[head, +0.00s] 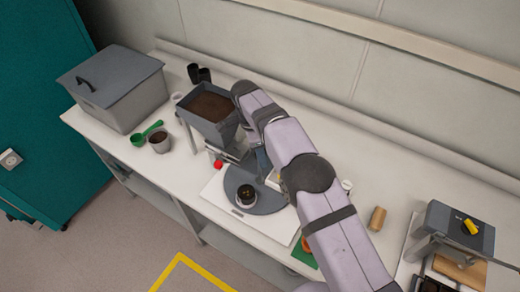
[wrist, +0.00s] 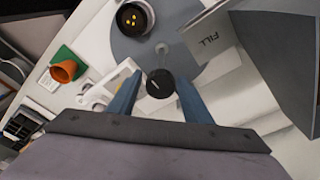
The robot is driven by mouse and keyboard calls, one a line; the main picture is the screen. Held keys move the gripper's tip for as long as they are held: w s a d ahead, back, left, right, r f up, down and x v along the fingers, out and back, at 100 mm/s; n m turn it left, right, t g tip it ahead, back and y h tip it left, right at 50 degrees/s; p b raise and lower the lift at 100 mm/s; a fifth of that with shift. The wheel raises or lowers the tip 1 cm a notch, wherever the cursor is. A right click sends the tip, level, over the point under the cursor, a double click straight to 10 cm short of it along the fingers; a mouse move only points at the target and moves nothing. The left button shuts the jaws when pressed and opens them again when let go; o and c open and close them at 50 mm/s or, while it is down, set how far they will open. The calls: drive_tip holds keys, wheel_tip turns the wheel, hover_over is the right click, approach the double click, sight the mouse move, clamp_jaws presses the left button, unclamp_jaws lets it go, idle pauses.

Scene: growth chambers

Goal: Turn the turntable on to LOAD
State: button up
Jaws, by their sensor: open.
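The turntable is a grey disc (head: 262,205) on a white base, partly hidden by my arm in the head view. It also shows in the wrist view (wrist: 180,20). A small pot with dark filling and yellow dots (head: 246,198) stands on its front part and shows at the top of the wrist view (wrist: 135,17). My gripper (wrist: 158,98) is open, its blue fingers on either side of a round black knob (wrist: 160,82) with a white mark. I cannot tell whether the fingers touch it. A grey panel reads FILL (wrist: 211,43); no LOAD label is readable.
A soil-filled hopper (head: 209,107) stands behind the turntable. A red button (head: 218,164) is left of the disc. A lidded grey bin (head: 118,90), green scoop (head: 147,133) and dark cup (head: 159,143) are at left.

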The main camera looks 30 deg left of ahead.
wheel_tip(320, 180, up, 2)
drive_tip(key=shift+r+p, duration=0.25)
drive_tip(key=shift+p, duration=0.45)
drive_tip(key=shift+r, duration=2.25)
drive_tip(key=w+d+n+g+b, duration=0.1)
drive_tip(key=w+d+n+b, duration=0.15)
drive_tip(key=d, duration=1.05)
drive_tip(key=w+d+n+b, duration=0.1)
drive_tip(key=d+n+b, duration=0.15)
drive_tip(key=d, duration=1.05)
drive_tip(key=s+d+f+n+b, duration=0.2)
drive_tip(key=s+d+f, duration=0.2)
drive_tip(key=s+d, duration=0.5)
drive_tip(key=s+d+f+n+y+b, duration=0.1)
drive_tip(key=s+d+f+n+b, duration=0.1)
drive_tip(key=s+d, duration=0.8)
drive_tip(key=shift+f+b, duration=0.35)
drive_tip(key=shift+f, duration=0.5)
